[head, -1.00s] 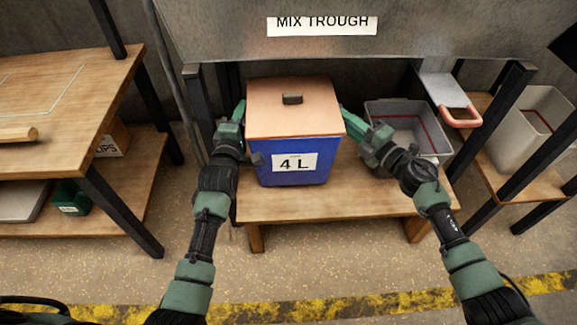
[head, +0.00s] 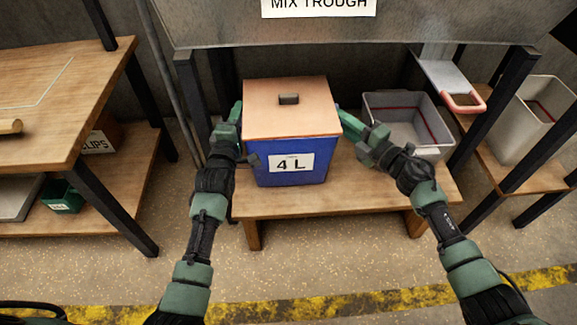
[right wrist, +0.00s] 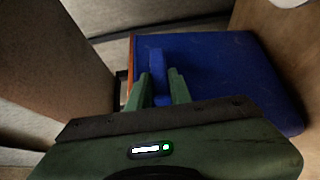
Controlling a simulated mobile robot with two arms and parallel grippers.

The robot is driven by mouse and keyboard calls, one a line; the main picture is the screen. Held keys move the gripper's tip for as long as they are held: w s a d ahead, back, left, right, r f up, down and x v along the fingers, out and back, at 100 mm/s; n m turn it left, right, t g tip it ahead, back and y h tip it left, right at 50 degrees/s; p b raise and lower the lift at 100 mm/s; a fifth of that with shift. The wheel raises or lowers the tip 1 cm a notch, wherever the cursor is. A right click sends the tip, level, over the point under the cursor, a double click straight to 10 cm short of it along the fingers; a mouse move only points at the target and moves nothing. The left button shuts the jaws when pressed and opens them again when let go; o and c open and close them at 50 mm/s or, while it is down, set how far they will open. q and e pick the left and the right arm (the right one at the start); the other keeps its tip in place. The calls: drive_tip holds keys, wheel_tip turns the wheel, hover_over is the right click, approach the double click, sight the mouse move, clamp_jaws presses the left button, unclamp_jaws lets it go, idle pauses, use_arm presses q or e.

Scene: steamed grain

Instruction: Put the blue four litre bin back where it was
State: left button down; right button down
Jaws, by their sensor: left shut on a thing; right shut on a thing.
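The blue bin (head: 290,173) with a white "4 L" label and a flat wooden lid with a dark knob is at the low wooden bench (head: 330,206), below the mix trough. It is upright; I cannot tell whether its base touches the bench. My left gripper (head: 238,112) is shut on the bin's left side near the lid. My right gripper (head: 345,118) is shut on the bin's right side. In the right wrist view the right fingers (right wrist: 160,88) close around a blue handle on the bin's blue wall (right wrist: 225,75).
A grey bin (head: 405,118) with a red line inside stands right of the blue bin on the bench. The "MIX TROUGH" front (head: 400,25) hangs above. A wooden table (head: 75,100) is at left, and another grey container (head: 535,115) is at right. Dark posts flank the bench.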

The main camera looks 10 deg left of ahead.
use_arm(q)
drive_tip(key=shift+f+b, duration=0.5)
use_arm(e)
drive_tip(key=shift+f, duration=0.55)
use_arm(q)
drive_tip(key=c, duration=1.6)
unclamp_jaws()
drive_tip(key=shift+f, duration=0.15)
use_arm(e)
drive_tip(key=c, duration=1.6)
unclamp_jaws()
drive_tip(key=shift+f, duration=0.1)
use_arm(q)
drive_tip(key=o, duration=0.3)
use_arm(e)
drive_tip(key=o, duration=0.3)
use_arm(q)
drive_tip(key=shift+s, duration=0.15)
drive_tip(key=s, duration=1.1)
drive_tip(key=shift+s, duration=0.35)
use_arm(e)
drive_tip(key=v, duration=1.2)
